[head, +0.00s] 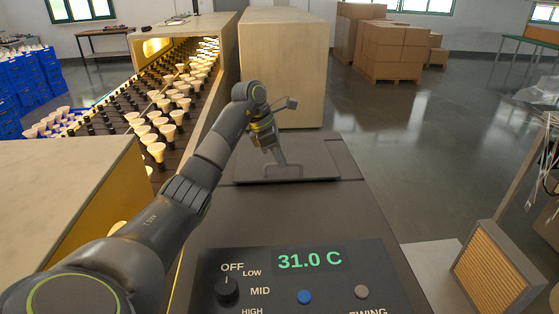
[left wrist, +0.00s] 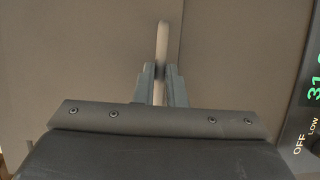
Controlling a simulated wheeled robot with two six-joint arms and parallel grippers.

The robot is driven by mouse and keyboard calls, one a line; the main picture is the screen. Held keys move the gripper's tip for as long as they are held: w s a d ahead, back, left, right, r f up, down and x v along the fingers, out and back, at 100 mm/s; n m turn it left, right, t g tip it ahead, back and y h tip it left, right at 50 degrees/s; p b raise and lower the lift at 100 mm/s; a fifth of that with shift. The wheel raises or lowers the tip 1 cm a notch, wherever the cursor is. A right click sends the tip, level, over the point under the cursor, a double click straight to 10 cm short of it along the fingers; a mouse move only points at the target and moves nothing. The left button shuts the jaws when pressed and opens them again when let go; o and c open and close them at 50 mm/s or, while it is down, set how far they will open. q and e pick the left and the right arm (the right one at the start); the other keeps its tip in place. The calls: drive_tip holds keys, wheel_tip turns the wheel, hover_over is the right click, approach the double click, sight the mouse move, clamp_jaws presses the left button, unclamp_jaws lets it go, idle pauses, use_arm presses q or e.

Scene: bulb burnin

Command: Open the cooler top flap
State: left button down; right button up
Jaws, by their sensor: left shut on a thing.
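The cooler is the dark grey unit (head: 290,222) in the lower middle of the head view, with a control panel reading 31.0 C. Its top flap (head: 318,172) is a flat dark plate with a bar handle (head: 293,166) standing on it. The flap looks to lie flat on the cooler top. My left gripper (head: 268,140) is above the flap, shut on the handle. In the left wrist view the gripper fingers (left wrist: 161,85) close on both sides of the light handle bar (left wrist: 162,45). My right gripper is not in view.
A conveyor of bulbs (head: 165,115) runs into a beige tunnel at the left. A large beige box (head: 283,70) stands behind the cooler. A filter panel (head: 497,268) stands at the right. Cardboard boxes (head: 390,50) are far back, with open floor around them.

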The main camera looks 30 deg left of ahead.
use_arm(q)
drive_tip(key=w+a+r+p, duration=0.2)
drive_tip(key=r+p, duration=0.3)
drive_tip(key=r, duration=0.1)
drive_tip(key=w+a+r+p, duration=0.2)
drive_tip(key=w+r+p, duration=0.1)
drive_tip(key=r+p, duration=0.2)
drive_tip(key=shift+a+r, duration=0.15)
drive_tip(key=shift+r, duration=0.35)
drive_tip(key=shift+w, duration=0.1)
idle(0.6)
